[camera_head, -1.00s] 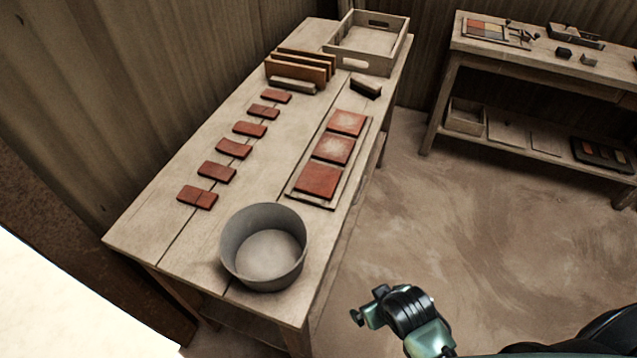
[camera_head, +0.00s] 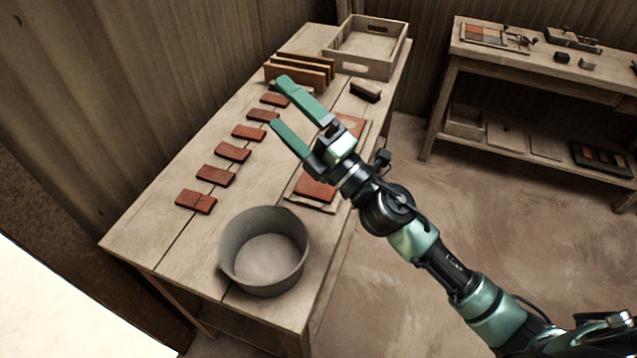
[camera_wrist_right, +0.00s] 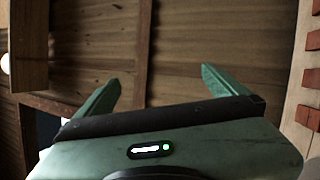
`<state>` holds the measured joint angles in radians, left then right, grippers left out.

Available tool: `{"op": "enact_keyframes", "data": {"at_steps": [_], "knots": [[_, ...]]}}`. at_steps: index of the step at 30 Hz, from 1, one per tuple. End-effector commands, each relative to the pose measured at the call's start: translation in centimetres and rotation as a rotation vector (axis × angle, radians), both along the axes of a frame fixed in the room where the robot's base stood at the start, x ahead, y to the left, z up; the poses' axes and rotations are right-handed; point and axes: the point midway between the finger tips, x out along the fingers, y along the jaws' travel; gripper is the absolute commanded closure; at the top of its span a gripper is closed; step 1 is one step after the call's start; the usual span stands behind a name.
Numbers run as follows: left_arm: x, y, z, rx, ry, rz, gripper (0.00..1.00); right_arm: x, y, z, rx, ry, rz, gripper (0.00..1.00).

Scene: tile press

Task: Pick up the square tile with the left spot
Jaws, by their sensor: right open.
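Square red tiles lie in a row on a board (camera_head: 322,207) at the table's right side. The near square tile (camera_head: 315,188) shows a plain face. The far square tile (camera_head: 352,124) shows only in part, and the middle one is hidden behind my right gripper. I cannot tell a left spot on any of them now. My right gripper (camera_head: 280,102) is open and empty, its fingers pointing to the upper left above the table. It shows in the right wrist view too (camera_wrist_right: 159,73). My left gripper is not in view.
Small oblong red tiles (camera_head: 233,151) lie in a row left of the board. A grey round tub (camera_head: 232,255) stands at the near end. A brown rack (camera_head: 295,75), a dark block (camera_head: 366,91) and a wooden crate (camera_head: 368,66) stand at the far end. Another table (camera_head: 540,69) stands right.

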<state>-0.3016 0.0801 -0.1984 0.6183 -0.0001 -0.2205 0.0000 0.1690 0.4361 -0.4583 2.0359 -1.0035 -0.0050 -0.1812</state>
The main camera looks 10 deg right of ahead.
Motion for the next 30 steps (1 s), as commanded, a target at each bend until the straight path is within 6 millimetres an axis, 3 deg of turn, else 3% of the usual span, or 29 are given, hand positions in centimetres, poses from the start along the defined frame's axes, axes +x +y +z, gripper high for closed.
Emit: {"op": "enact_keyframes", "data": {"at_steps": [1,3,6,8,10,12,15,18,21,30], "knots": [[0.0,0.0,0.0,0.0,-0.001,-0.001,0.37,-0.3,2.6,0.2,-0.184,-0.122,0.095,0.0],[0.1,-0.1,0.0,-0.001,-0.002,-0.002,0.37,-1.2,5.5,-1.5,-0.451,-0.26,0.232,0.0],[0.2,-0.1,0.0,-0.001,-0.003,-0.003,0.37,-1.5,6.4,-6.4,-0.852,-0.391,0.413,0.0],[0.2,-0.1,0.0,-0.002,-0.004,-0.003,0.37,-1.0,4.9,-9.8,-1.089,-0.424,0.512,0.0],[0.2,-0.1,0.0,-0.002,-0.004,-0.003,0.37,-0.1,1.6,-13.2,-1.341,-0.42,0.61,0.0],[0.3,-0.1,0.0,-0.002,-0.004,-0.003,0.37,0.9,-2.5,-15.6,-1.554,-0.381,0.69,0.0],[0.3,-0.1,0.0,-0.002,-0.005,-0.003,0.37,2.0,-8.0,-17.3,-1.775,-0.299,0.772,0.0],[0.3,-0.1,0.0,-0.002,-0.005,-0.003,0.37,2.4,-11.8,-17.8,-1.902,-0.225,0.82,0.0],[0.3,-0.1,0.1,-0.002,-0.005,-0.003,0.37,2.6,-13.4,-18.2,-1.957,-0.188,0.845,0.0],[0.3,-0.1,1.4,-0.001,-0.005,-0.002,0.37,3.2,-12.2,-20.9,-1.961,-0.182,0.851,0.0]]}}
